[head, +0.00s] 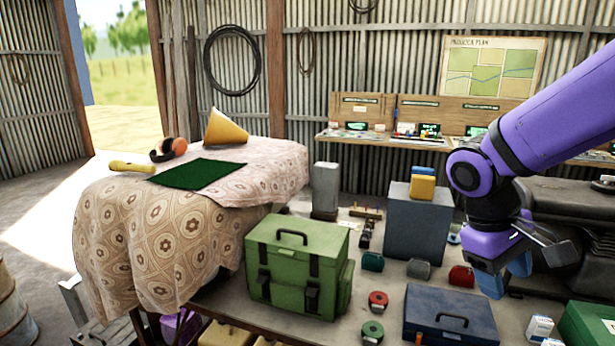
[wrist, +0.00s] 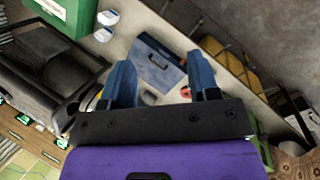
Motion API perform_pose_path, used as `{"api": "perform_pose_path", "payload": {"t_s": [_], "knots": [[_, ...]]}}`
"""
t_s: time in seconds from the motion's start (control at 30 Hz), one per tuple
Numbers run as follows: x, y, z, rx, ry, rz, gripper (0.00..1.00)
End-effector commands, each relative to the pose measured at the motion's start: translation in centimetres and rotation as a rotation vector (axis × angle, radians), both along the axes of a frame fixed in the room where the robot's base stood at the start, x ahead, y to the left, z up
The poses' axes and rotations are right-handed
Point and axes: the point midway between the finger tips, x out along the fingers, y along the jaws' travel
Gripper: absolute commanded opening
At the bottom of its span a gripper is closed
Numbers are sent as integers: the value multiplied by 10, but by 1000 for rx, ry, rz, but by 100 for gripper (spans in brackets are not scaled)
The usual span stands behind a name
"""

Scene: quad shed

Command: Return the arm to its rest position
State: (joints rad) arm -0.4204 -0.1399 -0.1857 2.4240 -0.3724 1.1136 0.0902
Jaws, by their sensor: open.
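My gripper (head: 508,277) hangs from the purple arm at the right of the head view, pointing down above the bench. In the wrist view my gripper (wrist: 160,62) shows two blue fingers standing well apart with nothing held between them. A blue toolbox (head: 450,318) lies below and to the left of the fingers in the head view. In the wrist view the blue toolbox (wrist: 158,62) shows in the gap between the fingers, on the surface beyond them.
A green case (head: 295,268) and a grey-blue box (head: 417,225) stand on the bench left of my gripper. A dark machine (head: 580,215) is close behind it. A cloth-covered table (head: 140,225) holds a yellow cone (head: 226,128). Open air lies above the bench's middle.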

Motion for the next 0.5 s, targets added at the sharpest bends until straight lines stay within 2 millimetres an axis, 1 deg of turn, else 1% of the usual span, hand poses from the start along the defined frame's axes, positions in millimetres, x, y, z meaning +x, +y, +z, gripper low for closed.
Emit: {"api": "perform_pose_path", "payload": {"t_s": [0.03, 0.3, 0.5], "knots": [[-6, -4, 9, 41, -43, -28, 55], [-35, -9, 49, 220, -266, -141, 55], [-59, -10, 76, 321, -445, -214, 55]]}}
